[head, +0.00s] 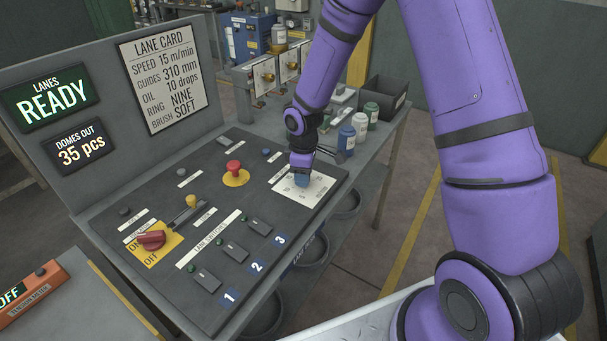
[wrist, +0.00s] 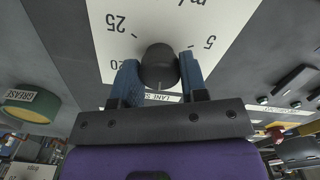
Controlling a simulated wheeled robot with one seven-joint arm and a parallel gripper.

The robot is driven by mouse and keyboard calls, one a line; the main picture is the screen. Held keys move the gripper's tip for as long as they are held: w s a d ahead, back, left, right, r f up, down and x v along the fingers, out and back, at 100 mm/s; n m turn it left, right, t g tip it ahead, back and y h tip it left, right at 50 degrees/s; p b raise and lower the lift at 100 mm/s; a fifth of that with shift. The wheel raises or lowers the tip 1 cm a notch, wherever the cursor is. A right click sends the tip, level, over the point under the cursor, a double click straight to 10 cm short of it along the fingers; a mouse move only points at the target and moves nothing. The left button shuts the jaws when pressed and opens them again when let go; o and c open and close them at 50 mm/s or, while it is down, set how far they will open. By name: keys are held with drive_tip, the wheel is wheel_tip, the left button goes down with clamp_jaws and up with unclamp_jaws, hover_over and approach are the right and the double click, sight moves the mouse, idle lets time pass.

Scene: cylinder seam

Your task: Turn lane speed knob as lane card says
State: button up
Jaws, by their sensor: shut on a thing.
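The lane speed knob (wrist: 159,64) is dark and round, on a white dial plate (wrist: 225,25). In the wrist view the plate shows 25, 20 and 5 upside down; its other marks are hidden or out of frame. My gripper (wrist: 160,76) has its blue fingers on both sides of the knob, shut on it. A faint line shows on the knob's near side, but I cannot tell its exact setting. In the head view my gripper (head: 302,178) is over the dial plate (head: 318,190) and hides the knob. The lane card (head: 162,75) reads speed 15 m/min.
On the same panel are a red mushroom button (head: 234,167), a red rotary switch (head: 151,240), a yellow-knobbed lever (head: 191,201) and several small switches. Bottles (head: 360,122) and a dark bin (head: 383,100) stand on the bench behind my gripper.

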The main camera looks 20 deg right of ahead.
drive_tip(key=shift+m, duration=0.5)
idle(0.3)
drive_tip(key=o, duration=0.9)
wheel_tip(320, 180, up, 11)
drive_tip(key=shift+f, duration=0.1)
